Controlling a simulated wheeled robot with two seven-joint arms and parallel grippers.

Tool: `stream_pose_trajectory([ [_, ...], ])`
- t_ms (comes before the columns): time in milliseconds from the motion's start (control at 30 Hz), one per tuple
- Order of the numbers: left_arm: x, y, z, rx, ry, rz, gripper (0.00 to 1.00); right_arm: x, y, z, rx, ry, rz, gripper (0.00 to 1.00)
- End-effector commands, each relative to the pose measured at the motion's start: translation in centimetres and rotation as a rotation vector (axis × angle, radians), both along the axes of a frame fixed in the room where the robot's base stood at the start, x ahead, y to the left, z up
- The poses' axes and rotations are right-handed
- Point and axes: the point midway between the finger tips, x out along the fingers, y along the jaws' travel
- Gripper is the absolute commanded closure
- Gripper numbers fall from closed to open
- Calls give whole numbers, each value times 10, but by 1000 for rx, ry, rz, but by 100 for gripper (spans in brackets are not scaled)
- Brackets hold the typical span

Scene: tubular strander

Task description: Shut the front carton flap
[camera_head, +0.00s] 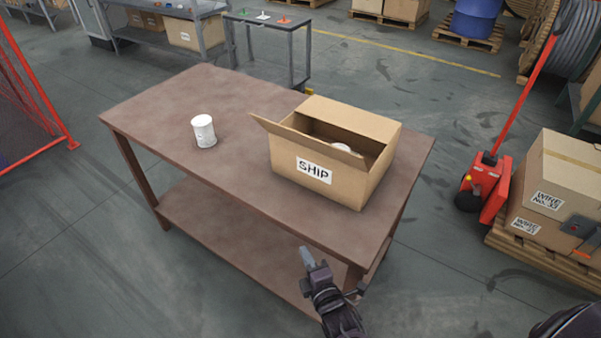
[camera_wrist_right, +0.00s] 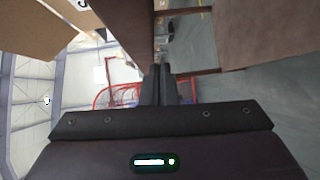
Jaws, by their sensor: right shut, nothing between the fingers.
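The open cardboard carton (camera_head: 320,186) with a SHIP label stands on the brown table's right half. Its front flap (camera_head: 282,134) slants up and outward over the labelled side. The far flap (camera_head: 350,118) lies over the back part of the opening, and part of a white item (camera_head: 342,147) shows inside. My right gripper (camera_head: 306,256) is shut and empty, in front of the table's near edge, below and apart from the carton. In the right wrist view, its fingers (camera_wrist_right: 160,86) are together and the carton (camera_wrist_right: 35,28) shows at upper left. My left gripper is out of view.
A white can (camera_head: 204,132) stands on the left half of the table (camera_head: 235,95). The tabletop between can and carton is clear. A red pallet jack (camera_head: 488,185) and boxes on a pallet (camera_head: 555,180) stand to the right.

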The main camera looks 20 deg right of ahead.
Motion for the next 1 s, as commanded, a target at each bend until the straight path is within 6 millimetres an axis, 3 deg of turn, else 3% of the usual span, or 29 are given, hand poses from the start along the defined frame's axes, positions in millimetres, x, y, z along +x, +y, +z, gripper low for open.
stream_pose_trajectory([
  [33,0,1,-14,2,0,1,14,7,5,32,-80,-110,3,100],
  [100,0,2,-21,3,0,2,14,10,8,82,-197,-248,-16,100],
  [200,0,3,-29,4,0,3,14,6,9,142,-335,-403,-67,100],
  [300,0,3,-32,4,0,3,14,0,7,177,-418,-486,-114,100],
  [433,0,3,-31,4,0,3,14,0,6,197,-457,-525,-138,100],
  [567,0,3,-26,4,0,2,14,14,5,205,-460,-526,-141,100],
  [1000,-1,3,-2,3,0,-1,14,94,-1,243,-459,-521,-139,100],
])
